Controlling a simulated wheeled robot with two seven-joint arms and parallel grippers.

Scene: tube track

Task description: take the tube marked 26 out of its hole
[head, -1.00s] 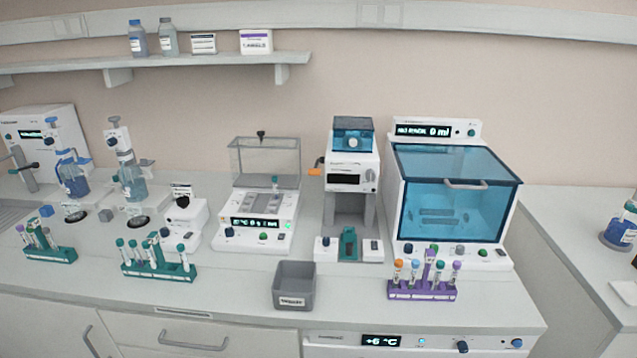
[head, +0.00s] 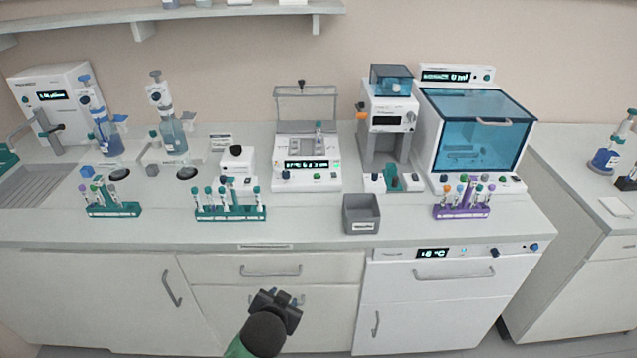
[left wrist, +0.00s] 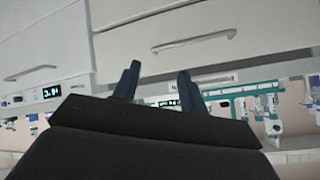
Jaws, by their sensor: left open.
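Capped tubes stand in a left teal rack (head: 114,211), a middle teal rack (head: 231,214) and a purple rack (head: 461,213). One more tube (head: 318,132) stands upright in the white device with the clear lid. The markings are too small to read, so I cannot tell which tube is 26. My left gripper (head: 277,304) is in front of the lower cabinets, below the counter edge and well away from every tube. In the left wrist view its two fingers (left wrist: 158,74) are apart with nothing between them. My right gripper is not in view.
A grey bin (head: 361,222) stands at the counter's front edge between the middle and purple racks. Behind are the lidded white device (head: 306,178), a blue-windowed cabinet (head: 480,128) and bottles with dispensers. Drawer handles (head: 270,272) stick out behind my gripper. A strip of counter front is clear.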

